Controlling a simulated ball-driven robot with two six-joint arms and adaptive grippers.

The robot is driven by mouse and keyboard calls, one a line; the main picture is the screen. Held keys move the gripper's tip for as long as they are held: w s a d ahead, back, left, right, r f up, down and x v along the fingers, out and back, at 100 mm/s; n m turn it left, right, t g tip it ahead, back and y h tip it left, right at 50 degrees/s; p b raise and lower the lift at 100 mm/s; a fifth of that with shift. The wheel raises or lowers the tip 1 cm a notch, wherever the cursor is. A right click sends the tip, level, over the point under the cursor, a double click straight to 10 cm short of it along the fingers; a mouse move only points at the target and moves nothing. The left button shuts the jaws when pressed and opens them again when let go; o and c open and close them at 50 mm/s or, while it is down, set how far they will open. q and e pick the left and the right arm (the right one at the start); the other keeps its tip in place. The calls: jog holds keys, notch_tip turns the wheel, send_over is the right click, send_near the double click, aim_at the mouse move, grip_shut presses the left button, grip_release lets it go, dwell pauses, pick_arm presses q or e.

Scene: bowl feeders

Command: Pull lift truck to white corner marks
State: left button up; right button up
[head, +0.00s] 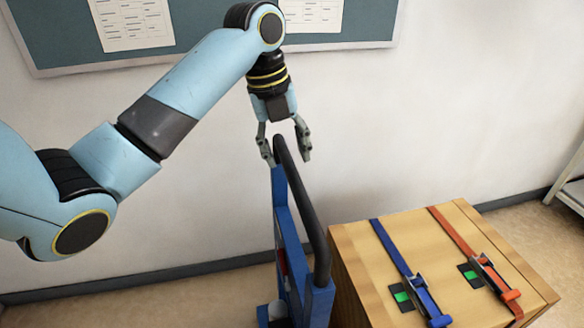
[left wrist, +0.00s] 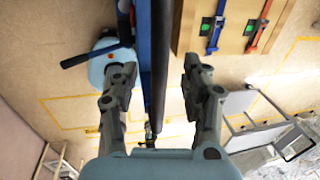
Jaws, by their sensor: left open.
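The lift truck shows in the head view as a blue upright frame (head: 284,235) with a long black handle bar (head: 316,225) that curves over at its top. My left gripper (head: 285,150) points down at the top of this bar, fingers open, one on each side of it. In the left wrist view the black bar (left wrist: 160,60) runs between the open fingers (left wrist: 158,72), with gaps on both sides. The truck's lower part is mostly cut off in the head view. I see no white corner marks. My right gripper is not in view.
A wooden crate (head: 365,275) with blue (head: 391,245) and orange (head: 450,228) straps stands right of the truck frame. A wall with a pinboard (head: 210,22) is behind. Yellow lines (left wrist: 60,99) mark the floor. A grey metal stand (left wrist: 245,103) is at right in the wrist view.

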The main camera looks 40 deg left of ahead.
aim_at(292, 171)
pick_arm(q)
jog(key=f, duration=0.4)
jog(key=shift+w+d+f, duration=0.3)
jog(key=shift+w+f, duration=0.1)
jog(key=shift+c, duration=0.3)
grip_shut()
